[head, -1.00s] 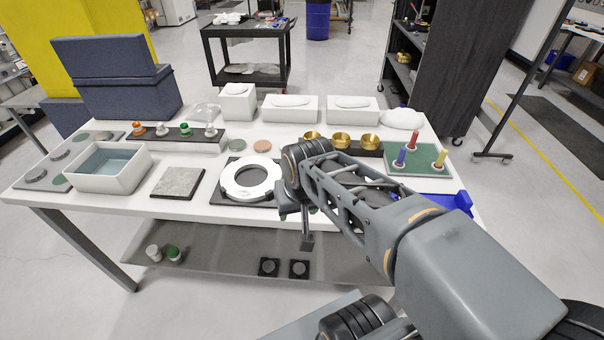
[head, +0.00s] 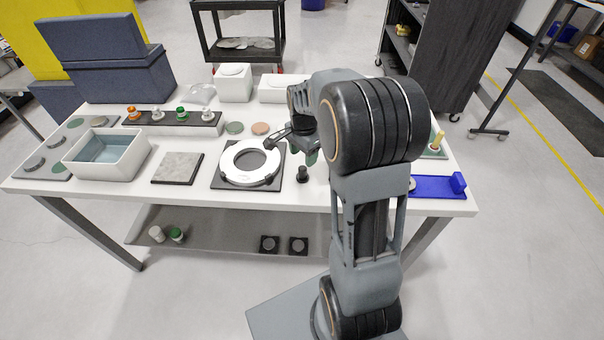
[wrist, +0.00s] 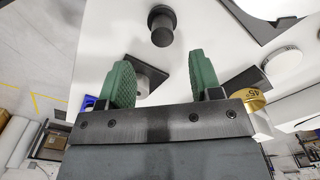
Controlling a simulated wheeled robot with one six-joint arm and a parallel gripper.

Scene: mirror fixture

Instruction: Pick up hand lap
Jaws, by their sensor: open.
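A small black piece with a round base and a thick knob (head: 303,174), which looks like the hand lap, stands on the white table just right of the white ring. It also shows in the wrist view as a black knob (wrist: 161,28) at the top middle, beyond the fingertips. My gripper (head: 290,151) hangs above the table close to this piece, partly hidden behind my arm. In the wrist view my gripper (wrist: 162,76) has its two green-padded fingers wide apart, and nothing is held between them. The knob lies roughly in line with the gap, apart from both fingers.
The white ring (head: 231,172) lies on a dark plate left of the knob. A grey cylinder on a dark plate (wrist: 150,79) and a brass weight (wrist: 252,98) show near the fingers. A blue holder (head: 435,187) is at right. My arm hides the table's right middle.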

